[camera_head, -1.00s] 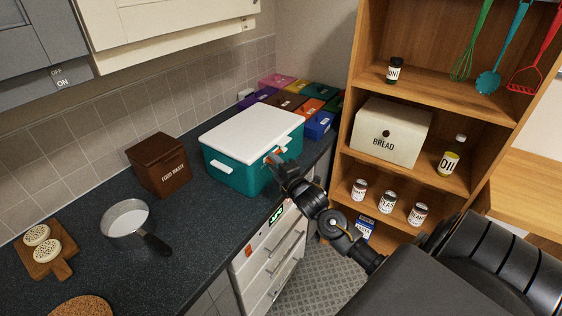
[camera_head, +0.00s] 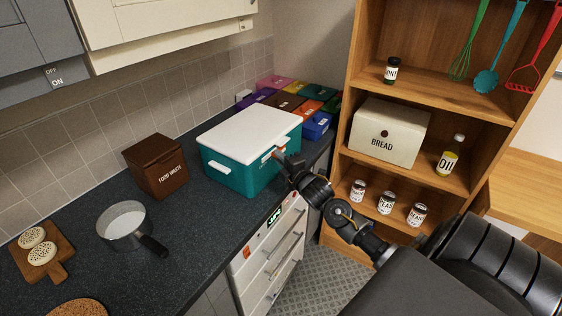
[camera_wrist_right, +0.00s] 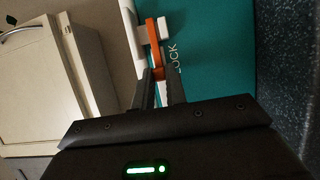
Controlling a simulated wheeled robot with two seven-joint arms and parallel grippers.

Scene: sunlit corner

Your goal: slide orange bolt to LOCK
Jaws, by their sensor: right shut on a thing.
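A teal box (camera_head: 230,172) with a white lid (camera_head: 252,131) stands on the dark counter. On its side facing my right arm is an orange bolt (camera_head: 278,152), mostly hidden by my right gripper (camera_head: 284,163) in the head view. In the right wrist view the bolt (camera_wrist_right: 153,40) is a long orange bar beside a white bracket (camera_wrist_right: 164,28), near the word LOCK (camera_wrist_right: 177,60) on the teal wall. My right gripper (camera_wrist_right: 159,77) is shut on the end of the bolt nearest the fingers. My left gripper is out of view.
A brown food waste bin (camera_head: 157,167) and a saucepan (camera_head: 124,220) are left of the box. Several coloured boxes (camera_head: 298,98) stand behind it. A wooden shelf (camera_head: 400,185) with a bread bin (camera_head: 390,132) and tins is at the right. White drawers (camera_head: 275,255) are below the counter.

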